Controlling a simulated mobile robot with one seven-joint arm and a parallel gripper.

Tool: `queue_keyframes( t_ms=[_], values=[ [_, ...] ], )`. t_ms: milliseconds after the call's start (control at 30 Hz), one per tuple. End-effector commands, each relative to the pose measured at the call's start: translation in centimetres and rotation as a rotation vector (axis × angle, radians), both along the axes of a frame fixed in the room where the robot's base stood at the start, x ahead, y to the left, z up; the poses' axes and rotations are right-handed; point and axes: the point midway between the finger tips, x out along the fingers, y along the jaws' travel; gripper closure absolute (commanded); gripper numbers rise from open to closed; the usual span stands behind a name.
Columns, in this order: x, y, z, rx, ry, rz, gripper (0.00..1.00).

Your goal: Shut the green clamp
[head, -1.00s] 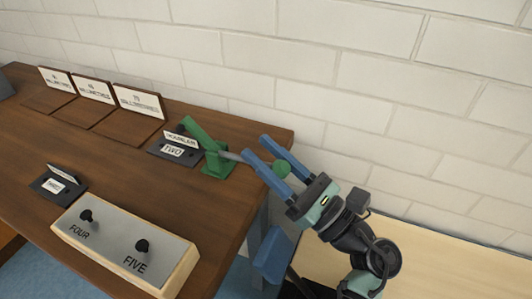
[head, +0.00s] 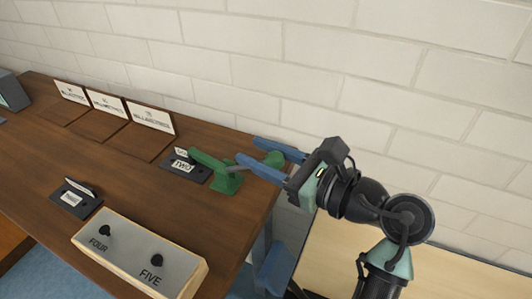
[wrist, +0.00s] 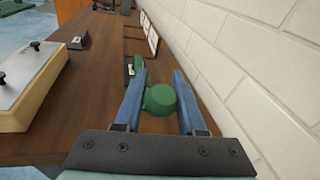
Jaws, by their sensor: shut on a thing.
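The green clamp (head: 226,183) stands at the right end of the wooden table, beside a dark plate labelled TWO. Its green arm (head: 207,160) slopes low over the plate side, and its grey lever points right to a round green knob (head: 274,158). My gripper (head: 247,150) has its two blue fingers on either side of the knob and is shut on it. In the wrist view the knob (wrist: 160,99) sits between the fingers of my gripper (wrist: 159,72). The knob hides part of the clamp there.
A white wall (head: 350,90) runs close behind the table (head: 150,190). A box with knobs FOUR and FIVE (head: 140,250) is at the table's front. A small dark labelled plate (head: 75,198) and several brown boards with cards (head: 147,135) lie left of the clamp.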

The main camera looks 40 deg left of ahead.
Motion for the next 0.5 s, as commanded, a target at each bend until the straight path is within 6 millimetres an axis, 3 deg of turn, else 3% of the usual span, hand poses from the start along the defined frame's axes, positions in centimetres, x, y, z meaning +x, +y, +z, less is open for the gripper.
queue_keyframes(
  t_ms=[500],
  values=[
    [-0.3, 1.4, 1.4, -0.229, -0.06, -0.001, 1.0]
  ],
)
